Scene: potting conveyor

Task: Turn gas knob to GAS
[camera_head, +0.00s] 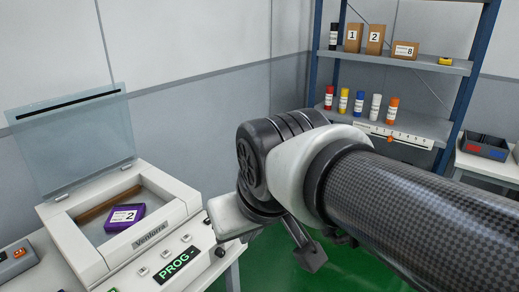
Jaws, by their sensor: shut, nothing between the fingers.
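The white machine marked "Verdura" (150,242) stands at the lower left with its clear lid raised. A purple block marked 2 (124,217) lies in its open bay. Its front has several small buttons and a display reading "PROG" (178,264). A small dark round knob (220,251) shows at its right front corner; I cannot tell whether it is the gas knob, and no GAS mark is readable. My gripper (312,259) is partly in view, dark, shut and empty, right of the machine and apart from that knob in the picture. My arm hides what lies behind it.
A blue-framed shelf (420,65) at the back right holds cartons and several coloured bottles. An orange pointer (389,139) sits on its numbered scale. A dark bin (484,147) stands at the right. A control box (15,256) is at the left edge. Green floor shows below.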

